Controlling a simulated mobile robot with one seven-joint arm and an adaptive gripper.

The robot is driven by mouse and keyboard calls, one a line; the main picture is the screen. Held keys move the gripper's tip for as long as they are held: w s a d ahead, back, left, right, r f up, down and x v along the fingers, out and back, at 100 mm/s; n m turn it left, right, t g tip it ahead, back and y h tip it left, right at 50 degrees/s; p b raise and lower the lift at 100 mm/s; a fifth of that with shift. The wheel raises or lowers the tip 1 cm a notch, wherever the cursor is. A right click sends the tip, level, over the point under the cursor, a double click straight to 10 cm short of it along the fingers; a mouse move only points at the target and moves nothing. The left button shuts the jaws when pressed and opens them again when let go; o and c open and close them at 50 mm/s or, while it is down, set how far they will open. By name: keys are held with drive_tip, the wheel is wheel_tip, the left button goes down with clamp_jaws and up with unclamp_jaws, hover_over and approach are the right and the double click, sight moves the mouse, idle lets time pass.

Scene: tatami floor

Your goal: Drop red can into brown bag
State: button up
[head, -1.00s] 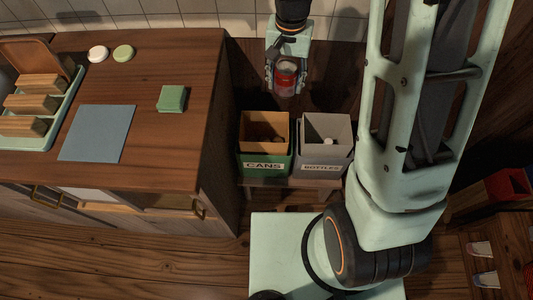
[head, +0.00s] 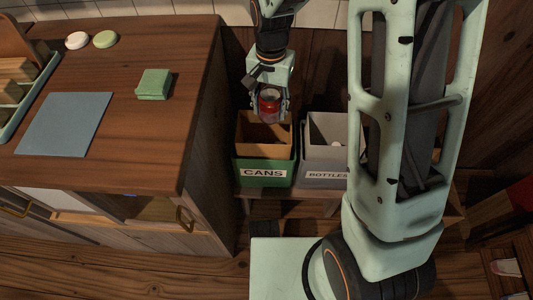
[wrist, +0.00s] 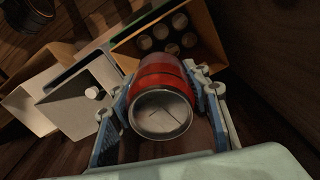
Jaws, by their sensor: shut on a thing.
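The red can (head: 269,102) is held between the fingers of my gripper (head: 268,110), which is shut on it. In the wrist view the red can (wrist: 163,75) fills the middle, with its silver end facing the camera and a finger on each side. The brown bag (head: 263,127) stands open inside the green bin marked CANS, and in the head view the can is above its back part. In the wrist view the brown bag (wrist: 205,28) lies beyond the can, with several cans (wrist: 160,32) inside it.
The green CANS bin (head: 263,172) stands beside a grey BOTTLES bin (head: 324,151), which holds a white item. A wooden counter (head: 140,50) to the left carries a green sponge (head: 154,84) and a blue mat (head: 64,124). The wall is behind.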

sight(271, 94)
drive_tip(key=shift+f+b, duration=1.15)
drive_tip(key=shift+f, duration=0.75)
drive_tip(key=o, duration=0.9)
drive_tip(key=shift+r, duration=0.1)
wheel_tip(271, 94, up, 12)
drive_tip(key=shift+f, duration=0.1)
